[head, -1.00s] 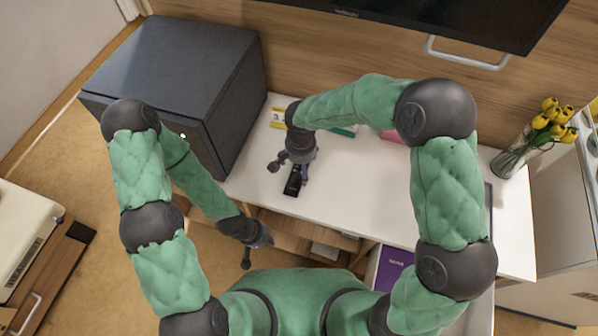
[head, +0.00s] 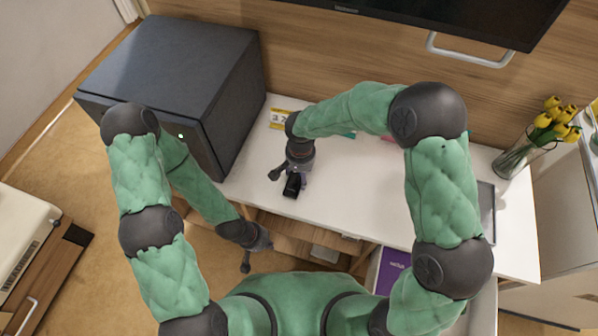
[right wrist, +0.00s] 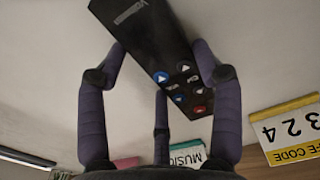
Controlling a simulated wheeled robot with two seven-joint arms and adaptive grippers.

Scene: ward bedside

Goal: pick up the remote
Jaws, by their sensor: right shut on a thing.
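The black remote (head: 292,185) is at the front edge of the white desk, partly covered by my right gripper (head: 288,176) in the head view. In the right wrist view the remote (right wrist: 150,40) shows coloured buttons and lies between the fingers of my right gripper (right wrist: 160,65), which are shut on it. Whether the remote is clear of the desk is hard to tell. My left gripper (head: 254,250) hangs low in front of the desk, away from the remote. Its finger opening is too small to read.
A dark grey cabinet (head: 180,85) stands left on the white desk (head: 370,195). A yellow-edged code card (right wrist: 290,128) and a green music item (right wrist: 188,153) lie behind the remote. A vase of yellow tulips (head: 520,155) stands at the right. A purple item (head: 392,268) is below the desk.

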